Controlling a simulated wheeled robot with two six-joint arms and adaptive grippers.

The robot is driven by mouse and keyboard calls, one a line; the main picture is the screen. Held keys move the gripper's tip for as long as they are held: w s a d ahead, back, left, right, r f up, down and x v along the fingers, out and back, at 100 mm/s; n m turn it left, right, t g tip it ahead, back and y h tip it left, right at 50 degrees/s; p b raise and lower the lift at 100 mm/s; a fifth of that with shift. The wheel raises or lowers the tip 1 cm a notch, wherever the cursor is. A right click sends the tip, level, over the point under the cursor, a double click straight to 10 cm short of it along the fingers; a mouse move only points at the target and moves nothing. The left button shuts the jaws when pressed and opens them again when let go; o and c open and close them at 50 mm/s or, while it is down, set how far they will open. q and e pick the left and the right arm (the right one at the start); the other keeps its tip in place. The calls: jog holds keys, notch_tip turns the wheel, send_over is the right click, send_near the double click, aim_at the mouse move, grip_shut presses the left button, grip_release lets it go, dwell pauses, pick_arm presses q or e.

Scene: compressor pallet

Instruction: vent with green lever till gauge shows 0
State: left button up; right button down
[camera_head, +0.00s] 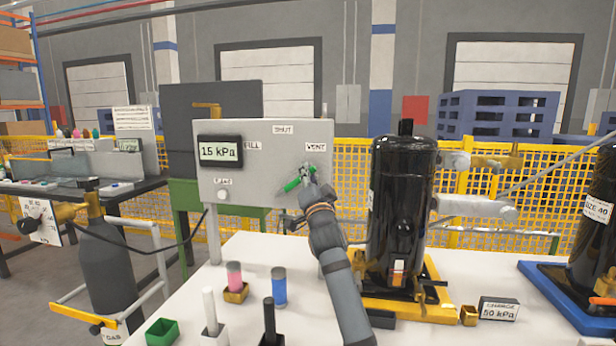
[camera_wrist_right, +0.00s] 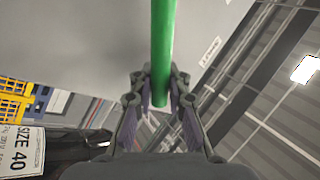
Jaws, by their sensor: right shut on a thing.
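The green lever (camera_head: 293,184) is on the front of the grey panel (camera_head: 262,142), tilted up to the right toward the VENT label (camera_head: 316,147). My right gripper (camera_head: 306,176) is shut on the lever's end. In the right wrist view the green lever (camera_wrist_right: 162,50) runs down between the two fingers of my right gripper (camera_wrist_right: 160,100). The gauge (camera_head: 219,151) on the panel's left reads 15 kPa. The lever's pivot is hard to make out. My left gripper is not in view.
A black compressor (camera_head: 402,210) stands on a yellow pallet (camera_head: 437,300) right of my right arm. The white table holds a pink cylinder (camera_head: 235,276), a blue cylinder (camera_head: 279,288) and a 50 kPa sign (camera_head: 498,309). A dark gas cylinder (camera_head: 108,262) stands at left.

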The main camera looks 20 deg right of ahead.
jog(key=shift+f, duration=0.15)
jog(key=c, duration=1.3)
grip_release()
jog(key=shift+a, duration=0.15)
jog(key=shift+r, duration=0.25)
notch_tip(320, 180, up, 10)
jog(key=shift+f, duration=0.15)
